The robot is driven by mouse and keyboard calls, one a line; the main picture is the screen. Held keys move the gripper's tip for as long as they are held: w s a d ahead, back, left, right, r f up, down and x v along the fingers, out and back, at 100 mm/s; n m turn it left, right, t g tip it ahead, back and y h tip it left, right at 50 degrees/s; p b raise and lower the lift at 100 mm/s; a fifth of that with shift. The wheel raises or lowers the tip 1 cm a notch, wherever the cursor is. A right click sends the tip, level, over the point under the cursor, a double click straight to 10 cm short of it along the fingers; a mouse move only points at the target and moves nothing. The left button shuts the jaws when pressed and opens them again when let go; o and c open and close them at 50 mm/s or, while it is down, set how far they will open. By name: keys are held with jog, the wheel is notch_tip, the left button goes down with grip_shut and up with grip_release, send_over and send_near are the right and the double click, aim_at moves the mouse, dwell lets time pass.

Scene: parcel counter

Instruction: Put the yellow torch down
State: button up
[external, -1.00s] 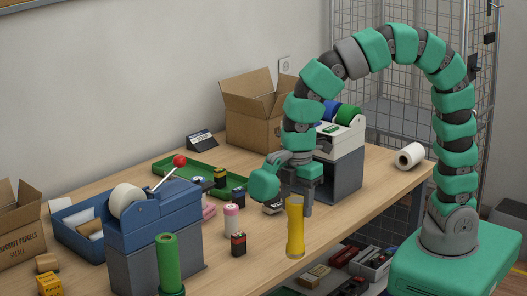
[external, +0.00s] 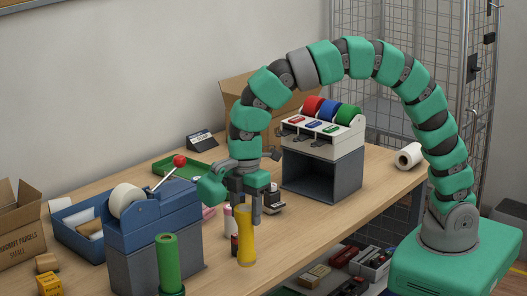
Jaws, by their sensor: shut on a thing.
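The yellow torch (external: 246,241) is upright, with its wider head at the top, near the front edge of the counter (external: 320,221). My gripper (external: 246,212) comes down from above and is shut on the torch near its top. One finger shows on the right side of the torch head. I cannot tell whether the torch's lower end touches the counter.
A pink and white cylinder (external: 229,221) and a dark battery (external: 235,246) stand close left of the torch. A green cylinder (external: 167,262) and blue tape dispenser (external: 152,220) stand further left. A dispenser with coloured rolls (external: 325,128) is behind right. Bare counter lies to the right.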

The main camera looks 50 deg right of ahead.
jog(key=shift+w+a+f+p, duration=0.2)
jog(key=shift+w+a+f, duration=0.6)
jog(key=shift+f, duration=0.2)
jog(key=shift+w+a+f+p, duration=0.15)
jog(key=shift+w+a+f, duration=0.55)
jog(key=shift+f, duration=0.25)
jog(key=o, duration=1.5)
jog(key=shift+s+f, duration=0.1)
notch_tip(320, 180, up, 12)
jog(key=shift+r+b, duration=0.15)
jog(key=shift+b, duration=0.25)
